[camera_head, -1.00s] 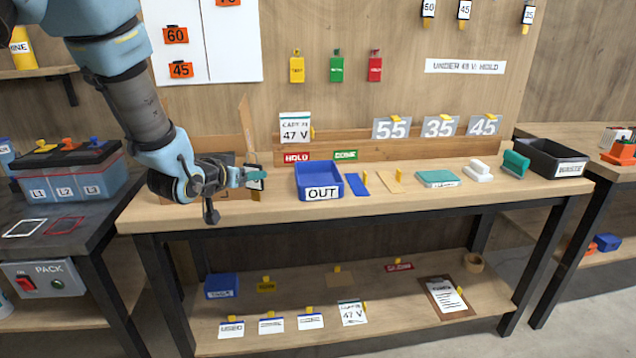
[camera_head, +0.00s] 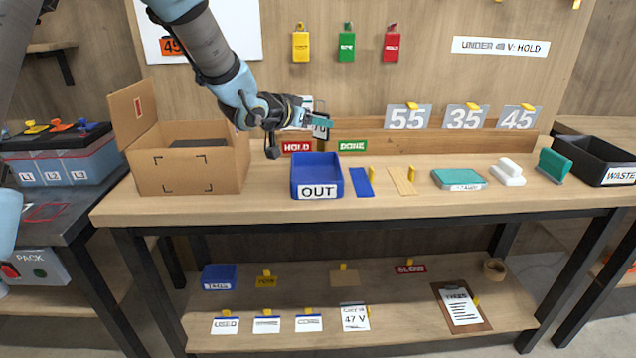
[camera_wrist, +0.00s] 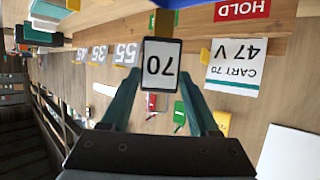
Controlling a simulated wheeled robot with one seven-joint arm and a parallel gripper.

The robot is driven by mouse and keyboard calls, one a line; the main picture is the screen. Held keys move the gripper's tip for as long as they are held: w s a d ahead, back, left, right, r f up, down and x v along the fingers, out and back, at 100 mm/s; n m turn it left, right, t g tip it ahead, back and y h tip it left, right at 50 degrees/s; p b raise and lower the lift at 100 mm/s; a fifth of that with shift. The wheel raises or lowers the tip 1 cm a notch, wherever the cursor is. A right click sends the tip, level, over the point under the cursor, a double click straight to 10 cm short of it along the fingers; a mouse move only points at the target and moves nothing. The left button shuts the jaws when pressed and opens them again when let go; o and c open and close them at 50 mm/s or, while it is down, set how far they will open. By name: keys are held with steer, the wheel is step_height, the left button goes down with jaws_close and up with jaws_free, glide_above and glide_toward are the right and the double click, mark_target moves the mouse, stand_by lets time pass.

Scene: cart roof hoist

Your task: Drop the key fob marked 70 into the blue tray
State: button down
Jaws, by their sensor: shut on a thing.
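My gripper (camera_head: 318,123) is shut on the key fob marked 70, which shows between the fingers in the wrist view (camera_wrist: 161,66) as a dark-edged fob with a white label. In the head view the fob (camera_head: 320,129) is small and partly hidden by the fingers. The blue tray labelled OUT (camera_head: 317,176) stands on the bench. My gripper holds the fob in the air above the back of this tray, apart from it. A second, smaller blue tray (camera_head: 220,277) sits on the lower shelf at the left.
An open cardboard box (camera_head: 190,170) stands left of the OUT tray. A blue strip (camera_head: 361,183) and a wooden strip (camera_head: 402,181) lie to its right. A card reading CART 70, 47 V (camera_wrist: 236,66) stands behind. A black WASTE bin (camera_head: 598,160) is at the far right.

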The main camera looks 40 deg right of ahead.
steer(key=shift+f+b, duration=1.15)
steer(key=shift+f, duration=0.7)
steer(key=shift+c, duration=0.3)
jaws_free()
steer(key=shift+a, duration=0.1)
steer(key=b, duration=0.1)
glide_toward(319, 136)
steer(key=v, duration=0.3)
steer(key=shift+r, duration=0.15)
